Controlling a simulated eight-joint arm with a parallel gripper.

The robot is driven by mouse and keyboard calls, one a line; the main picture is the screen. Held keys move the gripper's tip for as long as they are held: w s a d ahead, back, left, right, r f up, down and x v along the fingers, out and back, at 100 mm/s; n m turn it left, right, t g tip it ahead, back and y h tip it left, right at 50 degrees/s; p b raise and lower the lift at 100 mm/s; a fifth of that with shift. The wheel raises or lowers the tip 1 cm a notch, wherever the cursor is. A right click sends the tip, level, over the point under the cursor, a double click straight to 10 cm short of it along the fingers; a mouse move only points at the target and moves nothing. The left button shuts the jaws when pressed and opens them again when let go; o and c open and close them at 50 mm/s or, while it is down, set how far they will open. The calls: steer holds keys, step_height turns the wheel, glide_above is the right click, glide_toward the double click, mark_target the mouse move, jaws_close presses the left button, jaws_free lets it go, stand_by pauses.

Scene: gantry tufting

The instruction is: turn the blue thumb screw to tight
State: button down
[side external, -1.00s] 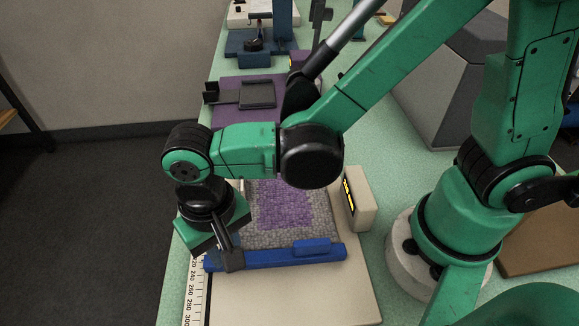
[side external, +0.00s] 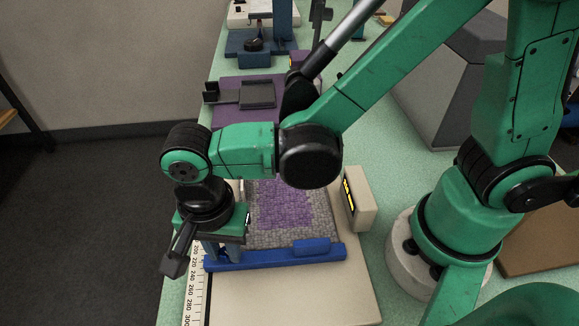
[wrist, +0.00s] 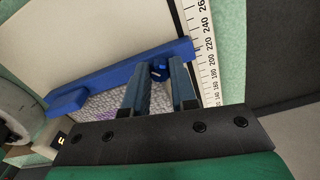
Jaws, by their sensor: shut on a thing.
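The blue thumb screw (wrist: 159,73) shows in the wrist view as a small, dark blue knob at the end of a blue bar (wrist: 110,75). My gripper (wrist: 160,66) has its two grey-blue fingers on either side of the screw and is shut on it. In the side view my gripper (side external: 218,254) points down at the left end of the bar (side external: 290,255), and the screw is hidden there by the fingers and wrist. The frames do not show how tight the screw is.
A white ruler scale (side external: 193,290) runs along the left edge of the cream board (side external: 290,295). A grey and purple tufted piece (side external: 285,210) lies behind the bar. A beige box with a yellow display (side external: 357,203) stands at right. Purple mat and fixtures stand farther back.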

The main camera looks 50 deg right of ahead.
mark_target(224, 251)
steer(key=m, duration=0.5)
steer(key=shift+m, duration=0.3)
steer(key=m, duration=0.4)
steer(key=shift+m, duration=0.4)
steer(key=c, duration=0.7)
jaws_free()
steer(key=shift+r, duration=2.8)
